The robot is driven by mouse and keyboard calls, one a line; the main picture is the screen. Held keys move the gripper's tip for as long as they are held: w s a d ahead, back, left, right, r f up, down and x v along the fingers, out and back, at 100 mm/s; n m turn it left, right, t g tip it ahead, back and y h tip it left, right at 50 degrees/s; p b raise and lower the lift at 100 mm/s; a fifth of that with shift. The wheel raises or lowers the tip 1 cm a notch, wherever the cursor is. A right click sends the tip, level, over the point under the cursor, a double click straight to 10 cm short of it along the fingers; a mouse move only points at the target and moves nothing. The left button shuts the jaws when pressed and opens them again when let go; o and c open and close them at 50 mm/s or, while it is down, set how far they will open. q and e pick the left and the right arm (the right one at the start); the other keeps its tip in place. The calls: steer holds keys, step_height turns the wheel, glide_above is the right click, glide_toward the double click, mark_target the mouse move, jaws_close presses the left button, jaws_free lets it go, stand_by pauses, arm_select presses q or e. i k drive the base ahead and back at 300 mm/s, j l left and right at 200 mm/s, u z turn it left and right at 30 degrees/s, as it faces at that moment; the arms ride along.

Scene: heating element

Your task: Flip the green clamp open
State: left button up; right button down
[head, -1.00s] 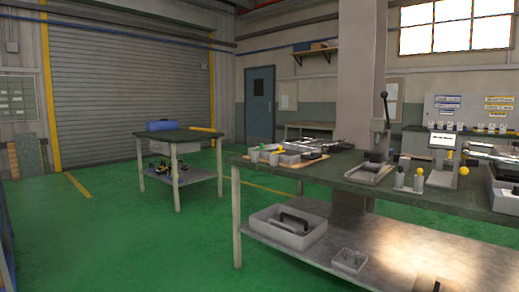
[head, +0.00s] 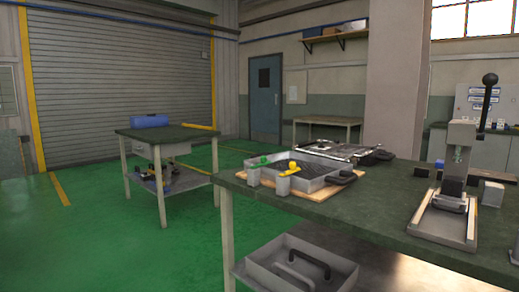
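The green clamp (head: 262,161) is small in the head view, at the left end of the long workbench. It sits at the left side of a grey metal tray (head: 325,158) with a dark ribbed inside and black handles. A yellow clamp (head: 289,171) is at the tray's near side, by a grey block. The green clamp is too small to tell how its lever stands. Neither of my grippers is in view.
The tray rests on a wooden board (head: 312,194) on the green-topped workbench (head: 385,212). A lever press (head: 456,175) stands to the right. A grey bin (head: 300,272) is on the lower shelf. A smaller table (head: 170,138) stands left, with open green floor (head: 110,235) around it.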

mark_target(263, 158)
steer(key=i+l, duration=0.1)
steer(key=i, duration=0.3)
steer(key=i+l+u, duration=0.1)
steer(key=i, duration=0.3)
steer(key=i+l, duration=0.15)
steer(key=i, duration=0.25)
